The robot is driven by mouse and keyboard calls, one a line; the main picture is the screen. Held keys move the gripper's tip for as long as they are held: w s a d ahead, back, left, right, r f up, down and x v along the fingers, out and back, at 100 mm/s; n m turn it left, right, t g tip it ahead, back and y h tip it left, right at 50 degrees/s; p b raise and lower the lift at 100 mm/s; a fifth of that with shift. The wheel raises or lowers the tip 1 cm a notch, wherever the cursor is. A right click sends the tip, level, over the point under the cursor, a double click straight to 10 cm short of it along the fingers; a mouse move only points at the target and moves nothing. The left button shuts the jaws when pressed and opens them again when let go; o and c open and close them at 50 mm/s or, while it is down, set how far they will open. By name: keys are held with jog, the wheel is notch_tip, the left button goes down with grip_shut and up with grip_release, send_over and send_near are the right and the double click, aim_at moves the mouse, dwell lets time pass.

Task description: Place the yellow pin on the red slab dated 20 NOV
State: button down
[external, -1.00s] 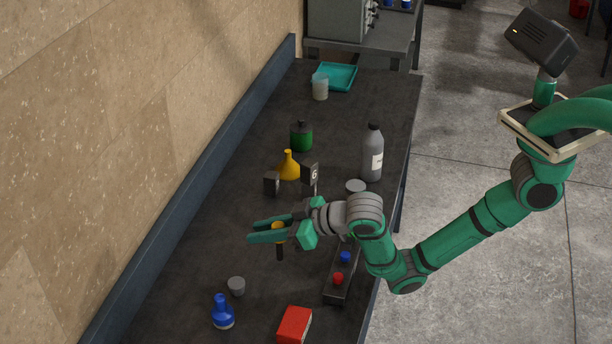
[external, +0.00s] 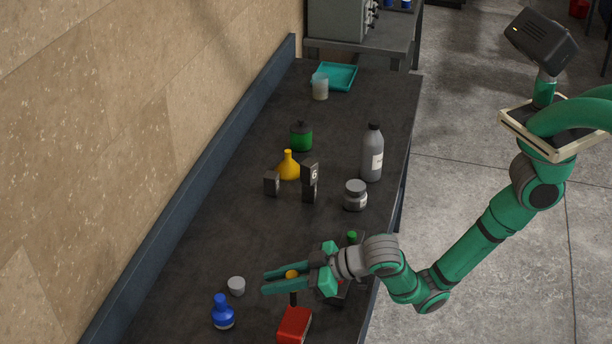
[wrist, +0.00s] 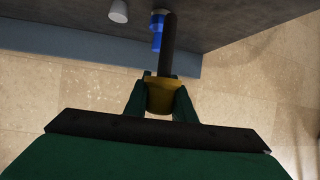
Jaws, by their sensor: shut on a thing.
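My gripper (external: 291,277) is shut on the yellow pin (external: 292,274), which has a yellow head and a dark shaft pointing down. In the wrist view the pin (wrist: 162,96) sits between the green fingers, its dark shaft reaching away from them. The red slab (external: 294,325) lies at the near edge of the picture, right below the pin. The shaft's lower end appears just above the slab's far edge; I cannot tell whether they touch. No date on the slab can be read.
A blue flask (external: 222,313) and a small grey cup (external: 236,286) stand left of my gripper. A dark pin rack (external: 341,297) is partly hidden behind my gripper. Farther back stand a grey jar (external: 355,196), a grey bottle (external: 372,155), a yellow funnel (external: 288,167) and a dark numbered stand (external: 309,184).

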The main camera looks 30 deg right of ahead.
notch_tip(320, 180, down, 6)
dwell(0.5)
jog(key=shift+f, duration=0.1)
jog(key=c, duration=1.5)
grip_release()
